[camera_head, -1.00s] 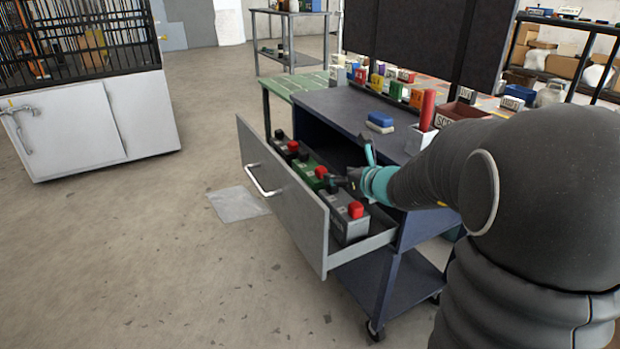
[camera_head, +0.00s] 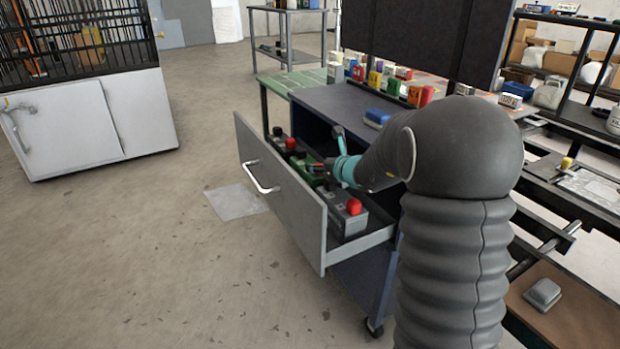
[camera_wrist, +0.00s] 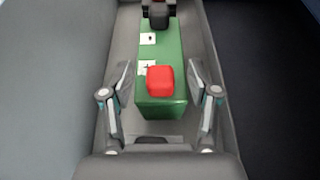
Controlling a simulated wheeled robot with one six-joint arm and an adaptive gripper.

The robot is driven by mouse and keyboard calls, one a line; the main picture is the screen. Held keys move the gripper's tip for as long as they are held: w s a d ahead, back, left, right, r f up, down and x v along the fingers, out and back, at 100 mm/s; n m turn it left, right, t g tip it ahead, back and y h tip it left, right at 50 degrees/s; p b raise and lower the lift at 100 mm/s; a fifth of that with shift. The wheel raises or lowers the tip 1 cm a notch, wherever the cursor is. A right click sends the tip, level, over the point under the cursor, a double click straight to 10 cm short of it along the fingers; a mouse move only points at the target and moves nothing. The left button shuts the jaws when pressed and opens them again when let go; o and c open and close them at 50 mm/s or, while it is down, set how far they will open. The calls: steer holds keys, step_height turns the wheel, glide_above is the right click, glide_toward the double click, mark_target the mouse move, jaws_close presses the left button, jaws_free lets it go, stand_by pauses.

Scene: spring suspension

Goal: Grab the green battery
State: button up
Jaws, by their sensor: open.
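The green battery (camera_wrist: 163,98) lies in the open drawer (camera_head: 283,195), between other batteries. In the wrist view it has a red terminal cap at its near end, a black cap at its far end and white labels on top. In the head view the green battery (camera_head: 311,172) is partly hidden by my gripper. My gripper (camera_wrist: 160,70) is open, with one finger on each side of the battery's near end. In the head view my gripper (camera_head: 330,168) is over the middle of the drawer.
A grey battery (camera_head: 347,217) with a red cap stands at the drawer's near end. A dark battery with a red cap (camera_head: 290,144) is at the far end. The drawer walls are close on both sides.

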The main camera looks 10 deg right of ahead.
jaws_close()
steer(key=shift+w+r, duration=0.15)
steer(key=shift+r, duration=0.15)
